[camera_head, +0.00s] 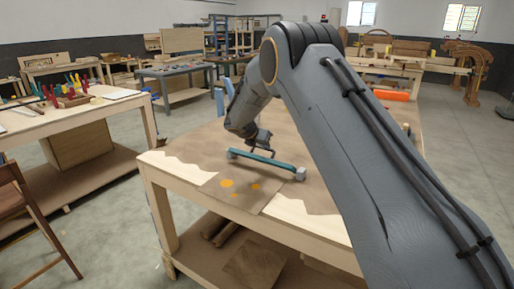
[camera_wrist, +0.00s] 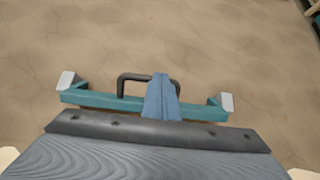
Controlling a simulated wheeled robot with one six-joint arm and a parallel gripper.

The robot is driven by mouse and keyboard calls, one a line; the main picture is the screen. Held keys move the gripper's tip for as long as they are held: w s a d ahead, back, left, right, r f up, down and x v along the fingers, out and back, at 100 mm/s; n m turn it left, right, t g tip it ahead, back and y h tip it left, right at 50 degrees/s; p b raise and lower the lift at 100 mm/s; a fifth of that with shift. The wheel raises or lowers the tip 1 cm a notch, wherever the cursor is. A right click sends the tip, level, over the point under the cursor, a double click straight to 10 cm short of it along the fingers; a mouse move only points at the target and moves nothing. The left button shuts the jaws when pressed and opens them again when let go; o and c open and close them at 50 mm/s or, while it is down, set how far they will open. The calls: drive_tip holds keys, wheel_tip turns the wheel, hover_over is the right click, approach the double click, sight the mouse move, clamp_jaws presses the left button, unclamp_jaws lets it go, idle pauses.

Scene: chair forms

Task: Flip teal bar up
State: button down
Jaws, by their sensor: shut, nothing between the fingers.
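The teal bar (camera_head: 268,162) lies on the near part of the wooden workbench (camera_head: 318,172) in the head view, with a pale grey block at each end. In the wrist view the teal bar (camera_wrist: 88,98) runs across the picture, with a black U-shaped handle (camera_wrist: 134,77) along its far side. My gripper (camera_wrist: 161,78) has its blue fingers shut together, with nothing held. The fingers overlap the bar's middle and the right part of the handle. I cannot tell whether they touch the bar. My arm hides part of the bench in the head view.
Orange spots (camera_head: 227,183) mark the bench top near its front edge. An orange object (camera_head: 391,95) lies at the back right. A second bench (camera_head: 75,117) with clamps and a wooden chair (camera_head: 22,205) stand at left. Bench surface around the bar is clear.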

drive_tip(key=w+g+y, duration=0.1)
drive_tip(key=w+d+g, duration=0.1)
drive_tip(key=shift+w+d+g+y, duration=0.3)
drive_tip(key=shift+y, duration=0.1)
drive_tip(key=w+d+b, duration=0.1)
drive_tip(key=b, duration=0.1)
drive_tip(key=w+d+b, duration=0.1)
drive_tip(key=w+b, duration=0.1)
drive_tip(key=shift+f, duration=0.35)
idle(1.1)
drive_tip(key=shift+b+v, duration=1.15)
drive_tip(key=shift+v, duration=2.75)
